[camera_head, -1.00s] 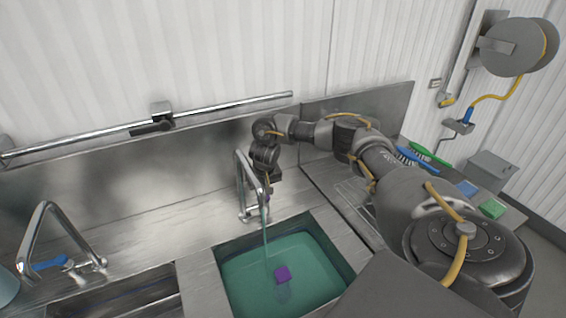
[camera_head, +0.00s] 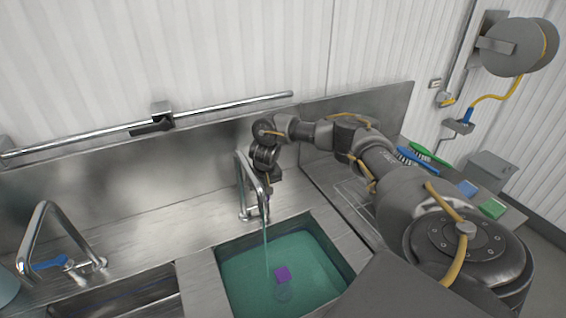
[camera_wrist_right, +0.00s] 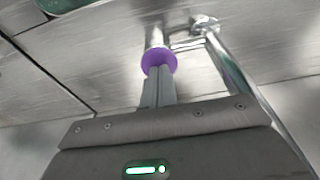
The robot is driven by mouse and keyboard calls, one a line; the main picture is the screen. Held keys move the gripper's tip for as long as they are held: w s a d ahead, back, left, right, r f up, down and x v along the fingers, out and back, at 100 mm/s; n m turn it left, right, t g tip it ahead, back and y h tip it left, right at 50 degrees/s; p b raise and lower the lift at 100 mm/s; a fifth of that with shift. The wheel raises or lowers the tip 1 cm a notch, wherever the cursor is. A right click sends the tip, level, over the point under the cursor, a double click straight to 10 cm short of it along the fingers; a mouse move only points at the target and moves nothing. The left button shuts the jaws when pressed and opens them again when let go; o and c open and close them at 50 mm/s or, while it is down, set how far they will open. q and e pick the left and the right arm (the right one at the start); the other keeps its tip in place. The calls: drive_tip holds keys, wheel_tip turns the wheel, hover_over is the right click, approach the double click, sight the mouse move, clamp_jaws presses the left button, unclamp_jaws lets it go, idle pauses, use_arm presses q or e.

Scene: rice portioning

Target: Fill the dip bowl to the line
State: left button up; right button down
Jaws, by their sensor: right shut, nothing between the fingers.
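The dip bowl is a square steel basin (camera_head: 333,238) set in the counter, with blue-green water (camera_head: 245,280) in it. A thin stream falls into it from a bent steel tap (camera_head: 243,180). A purple block (camera_head: 282,273) shows in the water, with a faint round shape below it. I cannot make out a fill line. My right gripper (camera_wrist_right: 158,76) is shut and empty, its fingertips at the purple collar (camera_wrist_right: 158,62) on the tap. I cannot tell if they touch. My left gripper is out of view.
A second tap (camera_head: 45,220) with a blue lever stands at the left by another sink. A rail (camera_head: 220,107) runs along the back wall. Brushes (camera_head: 415,157) and blue and green sponges (camera_head: 491,208) lie at the right.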

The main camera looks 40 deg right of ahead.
drive_tip(key=shift+r+p, duration=0.2)
drive_tip(key=shift+p, duration=0.55)
idle(0.7)
idle(1.8)
drive_tip(key=shift+r+p, duration=0.5)
drive_tip(key=shift+p, duration=0.1)
drive_tip(key=p+v, duration=0.3)
drive_tip(key=v, duration=0.1)
drive_tip(key=shift+w+d+r, duration=0.15)
drive_tip(key=shift+w, duration=0.2)
drive_tip(key=shift+w, duration=0.1)
